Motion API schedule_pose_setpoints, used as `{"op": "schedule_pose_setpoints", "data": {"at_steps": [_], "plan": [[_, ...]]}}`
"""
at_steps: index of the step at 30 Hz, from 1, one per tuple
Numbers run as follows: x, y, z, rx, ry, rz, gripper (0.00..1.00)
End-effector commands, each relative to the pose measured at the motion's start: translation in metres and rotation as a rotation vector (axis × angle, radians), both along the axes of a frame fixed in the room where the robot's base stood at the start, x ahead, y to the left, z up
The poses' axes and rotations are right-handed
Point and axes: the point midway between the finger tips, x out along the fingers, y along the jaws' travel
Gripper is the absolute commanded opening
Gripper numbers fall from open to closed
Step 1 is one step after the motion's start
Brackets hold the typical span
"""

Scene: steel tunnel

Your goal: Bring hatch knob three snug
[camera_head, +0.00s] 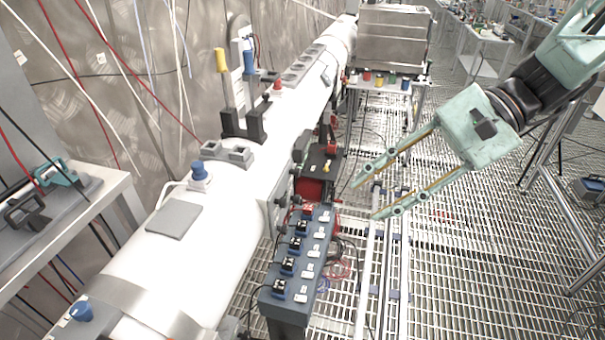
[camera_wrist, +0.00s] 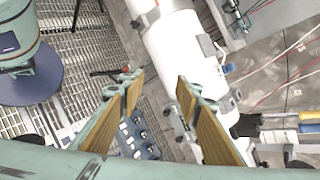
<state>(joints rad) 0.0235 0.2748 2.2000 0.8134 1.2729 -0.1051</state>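The white pipe (camera_head: 215,240) runs from the lower left to the back. A pale hatch plate (camera_head: 272,207) stands on its right side with small dark knobs (camera_head: 282,203) along it. No number is readable, so I cannot tell which is knob three. My gripper (camera_head: 367,199) hangs right of the hatch over the grating. Its two long fingers are spread wide with nothing between them. In the wrist view the open fingers of my gripper (camera_wrist: 160,80) frame part of the pipe (camera_wrist: 184,50). Dark hatch knobs (camera_wrist: 180,138) show between the fingers, some way off.
A blue switch box (camera_head: 297,262) with several black switches stands beside the hatch. A red-and-black device (camera_head: 318,175) sits behind it. Yellow- and blue-handled levers (camera_head: 222,62) rise on the pipe's far side. White rails (camera_head: 385,255) run along the grating. A bench (camera_head: 385,85) stands at the back.

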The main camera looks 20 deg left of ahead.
Motion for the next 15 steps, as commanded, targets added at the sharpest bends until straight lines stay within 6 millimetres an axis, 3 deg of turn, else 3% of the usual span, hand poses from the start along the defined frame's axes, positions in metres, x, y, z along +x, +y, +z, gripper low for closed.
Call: {"op": "schedule_pose_setpoints", "data": {"at_steps": [15], "plan": [[0.059, 0.033, -0.028, 0.150, 0.144, -0.093, 0.31]]}}
